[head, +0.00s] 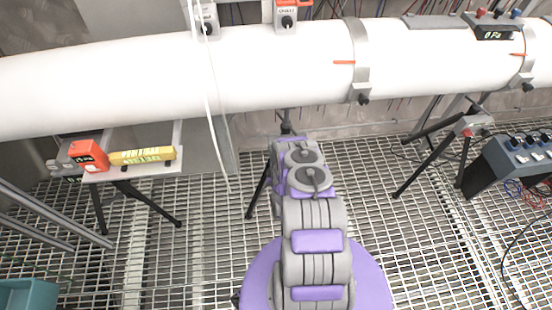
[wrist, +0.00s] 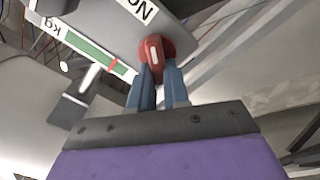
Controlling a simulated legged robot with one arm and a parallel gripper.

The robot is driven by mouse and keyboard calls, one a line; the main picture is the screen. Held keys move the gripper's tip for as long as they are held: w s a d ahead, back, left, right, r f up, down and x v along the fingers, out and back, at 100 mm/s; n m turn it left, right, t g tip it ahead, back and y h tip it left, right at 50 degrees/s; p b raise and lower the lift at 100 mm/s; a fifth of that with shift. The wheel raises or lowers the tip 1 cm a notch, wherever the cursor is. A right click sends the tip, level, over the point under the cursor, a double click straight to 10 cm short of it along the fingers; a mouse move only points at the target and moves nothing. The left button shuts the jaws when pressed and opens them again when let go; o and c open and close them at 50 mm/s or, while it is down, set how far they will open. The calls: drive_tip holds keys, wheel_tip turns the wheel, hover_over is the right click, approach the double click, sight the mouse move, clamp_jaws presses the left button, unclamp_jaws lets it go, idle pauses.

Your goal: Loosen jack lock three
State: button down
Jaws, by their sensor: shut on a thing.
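In the wrist view, my gripper (wrist: 159,75) has its two blue-grey fingers closed around a red knob (wrist: 154,47) with a pale mark on its face. The knob sits at the lower edge of a grey housing (wrist: 105,22) with a partly cut-off label reading "No". A green scale strip (wrist: 95,50) marked "kg", with a red pointer, runs beside it. I cannot read which jack number this is. In the head view, my arm reaches forward to a stand under the white pipe (head: 270,75); my fingers and the knob are hidden there.
A stand at left holds a red box (head: 88,155) and a yellow level-like bar (head: 143,156). A tripod (head: 432,160) and a control box (head: 515,162) with cables stand at right. A clear sheet (head: 215,110) hangs left of my arm. The grated floor (head: 385,240) is open nearby.

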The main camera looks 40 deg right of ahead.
drive_tip(key=shift+w+a+f+n, duration=0.1)
drive_tip(key=shift+a+n, duration=0.05)
drive_tip(key=shift+n, duration=0.8)
drive_tip(key=shift+w+a+f+n, duration=0.1)
drive_tip(key=shift+a+n, duration=0.05)
drive_tip(key=shift+n, duration=0.8)
drive_tip(key=shift+a+f+n, duration=0.2)
drive_tip(key=shift+n, duration=0.5)
drive_tip(key=c, duration=1.3)
unclamp_jaws()
drive_tip(key=shift+w, duration=0.1)
drive_tip(key=shift+o, duration=1)
drive_tip(key=shift+d, duration=0.1)
drive_tip(key=shift+d, duration=0.1)
